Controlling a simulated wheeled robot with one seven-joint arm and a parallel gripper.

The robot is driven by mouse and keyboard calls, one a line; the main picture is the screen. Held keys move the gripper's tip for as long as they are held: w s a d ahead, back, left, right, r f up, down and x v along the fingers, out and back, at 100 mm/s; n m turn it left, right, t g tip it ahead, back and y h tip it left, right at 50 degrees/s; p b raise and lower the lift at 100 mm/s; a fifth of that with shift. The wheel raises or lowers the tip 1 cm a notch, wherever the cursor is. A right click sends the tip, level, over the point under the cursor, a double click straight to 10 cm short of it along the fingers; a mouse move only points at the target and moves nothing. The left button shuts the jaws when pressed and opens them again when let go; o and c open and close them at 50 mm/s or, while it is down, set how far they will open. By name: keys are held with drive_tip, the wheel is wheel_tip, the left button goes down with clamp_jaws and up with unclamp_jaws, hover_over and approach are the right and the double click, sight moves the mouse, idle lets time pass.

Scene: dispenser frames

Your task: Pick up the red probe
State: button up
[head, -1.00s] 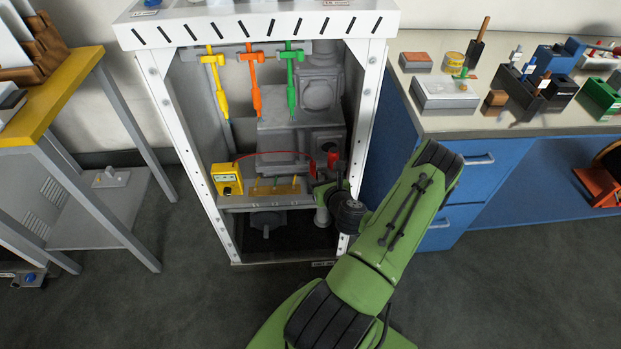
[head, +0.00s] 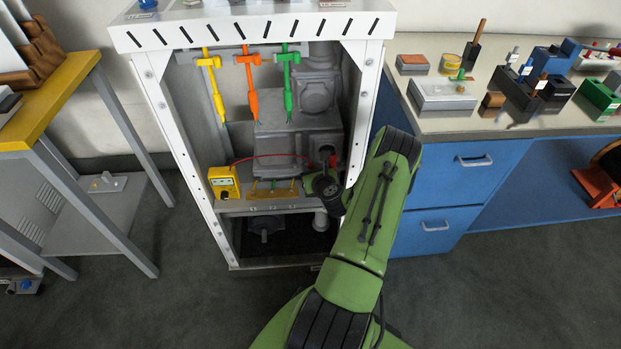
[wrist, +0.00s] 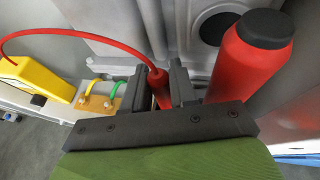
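The red probe (wrist: 160,93) stands between the two fingers of my gripper (wrist: 160,76) in the wrist view. A thin sliver of background shows between the probe and the left finger, so the gripper looks open around it. A red cable (wrist: 85,33) arcs from the probe's top to a yellow meter (wrist: 40,77). The meter also shows in the head view (head: 224,182), on the cabinet shelf. In the head view my arm's dark wrist hides the fingers and the probe.
A thick red cylinder with a black cap (wrist: 252,60) stands close to the right of my gripper. Brown terminal block (head: 272,191) lies by the meter. Yellow (head: 215,90), orange (head: 251,90) and green (head: 288,85) tools hang above. The cabinet's white post (head: 362,110) stands close right.

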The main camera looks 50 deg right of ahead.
clamp_jaws()
